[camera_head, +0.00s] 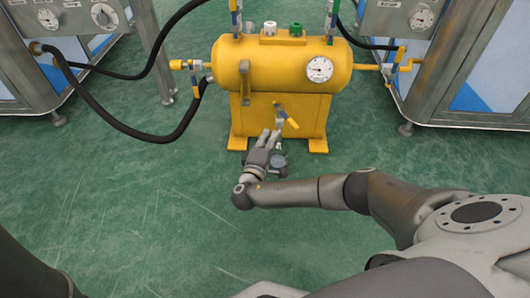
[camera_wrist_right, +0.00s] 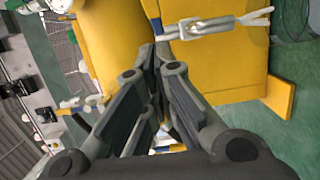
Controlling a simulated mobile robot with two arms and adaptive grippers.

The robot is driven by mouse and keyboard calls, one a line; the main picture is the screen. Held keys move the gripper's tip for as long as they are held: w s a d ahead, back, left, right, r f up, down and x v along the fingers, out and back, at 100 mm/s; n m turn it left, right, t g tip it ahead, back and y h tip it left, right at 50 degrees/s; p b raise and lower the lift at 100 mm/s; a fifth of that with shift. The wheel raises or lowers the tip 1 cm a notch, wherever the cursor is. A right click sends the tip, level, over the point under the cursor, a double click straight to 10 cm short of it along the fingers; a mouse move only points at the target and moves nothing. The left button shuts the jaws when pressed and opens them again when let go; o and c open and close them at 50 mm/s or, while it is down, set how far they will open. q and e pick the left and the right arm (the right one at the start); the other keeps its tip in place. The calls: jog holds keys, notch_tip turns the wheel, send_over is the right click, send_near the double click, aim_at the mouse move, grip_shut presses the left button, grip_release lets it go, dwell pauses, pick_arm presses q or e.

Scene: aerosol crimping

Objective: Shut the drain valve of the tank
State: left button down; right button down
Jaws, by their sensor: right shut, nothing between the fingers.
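The yellow tank (camera_head: 275,65) lies horizontally on a yellow stand. A small valve with a yellow and blue lever (camera_head: 287,116) is at the front of the stand, below the tank; it appears to be the drain valve. The lever slants down to the right. My right gripper (camera_head: 276,133) is shut and empty, just below and left of the lever. In the right wrist view, the shut fingers (camera_wrist_right: 165,48) point at the yellow stand, close to a metal valve fitting (camera_wrist_right: 208,28). I cannot tell whether they touch it. My left gripper is out of view.
A pressure gauge (camera_head: 320,69) is on the tank's front right. Black hoses (camera_head: 125,128) run to the left machine. Other levered valves sit at the left (camera_head: 195,80) and right (camera_head: 397,60). The green floor (camera_head: 140,220) in front is clear.

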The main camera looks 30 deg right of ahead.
aim_at(286, 119)
jog(key=shift+w+d+b, duration=0.2)
jog(key=shift+d+b, duration=0.35)
jog(key=shift+d, duration=0.7)
jog(key=shift+w+d+b, duration=0.15)
jog(key=shift+d+b, duration=0.4)
jog(key=shift+d, duration=0.65)
